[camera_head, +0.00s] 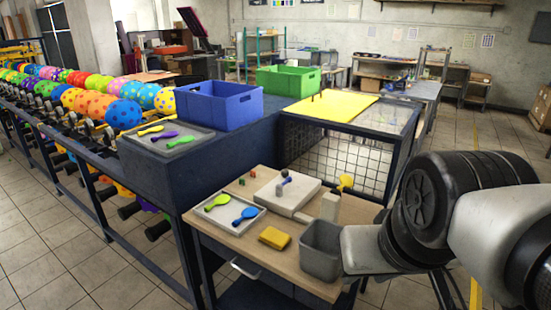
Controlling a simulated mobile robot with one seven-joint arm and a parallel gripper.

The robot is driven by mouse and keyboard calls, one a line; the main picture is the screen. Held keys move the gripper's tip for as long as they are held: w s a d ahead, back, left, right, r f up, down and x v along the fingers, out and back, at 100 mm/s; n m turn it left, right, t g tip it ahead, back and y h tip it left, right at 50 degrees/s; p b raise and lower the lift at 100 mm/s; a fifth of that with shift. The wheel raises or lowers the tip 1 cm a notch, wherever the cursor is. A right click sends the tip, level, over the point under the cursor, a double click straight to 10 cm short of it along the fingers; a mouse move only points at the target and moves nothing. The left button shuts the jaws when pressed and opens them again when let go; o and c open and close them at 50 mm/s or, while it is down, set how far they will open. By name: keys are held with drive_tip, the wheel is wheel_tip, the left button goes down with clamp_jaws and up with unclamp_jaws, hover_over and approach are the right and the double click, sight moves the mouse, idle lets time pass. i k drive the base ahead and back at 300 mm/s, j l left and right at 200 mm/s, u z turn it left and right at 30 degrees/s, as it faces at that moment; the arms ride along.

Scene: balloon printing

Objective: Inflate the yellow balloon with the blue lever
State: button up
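A small yellow balloon (346,182) shows at the right of the wooden table, above a pale upright block (330,206); I cannot tell how it is attached. It looks small and limp. A blue lever (287,181) stands up from a flat white box (270,194) to its left. Another flat yellow balloon (151,130) lies in the upper tray on the dark blue bench. My arm comes in from the right, and its thick black and white links fill that side. My gripper is not in view.
On the wooden table (262,262) are a white tray (231,226) with a green and a blue balloon, a yellow block (274,238) and a grey bin (321,250). Blue (220,104) and green (288,81) crates stand behind. A rack of inflated balloons (124,113) runs along the left.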

sight(279, 188)
drive_tip(key=k+j+z, duration=0.1)
drive_tip(key=j+z, duration=0.25)
drive_tip(key=j, duration=0.75)
drive_tip(key=i+j+z, duration=0.15)
drive_tip(key=j, duration=0.2)
drive_tip(key=i+j+z, duration=0.1)
drive_tip(key=i+j, duration=0.15)
drive_tip(key=i+j+z, duration=0.15)
drive_tip(key=j, duration=0.3)
drive_tip(key=i+j, duration=0.3)
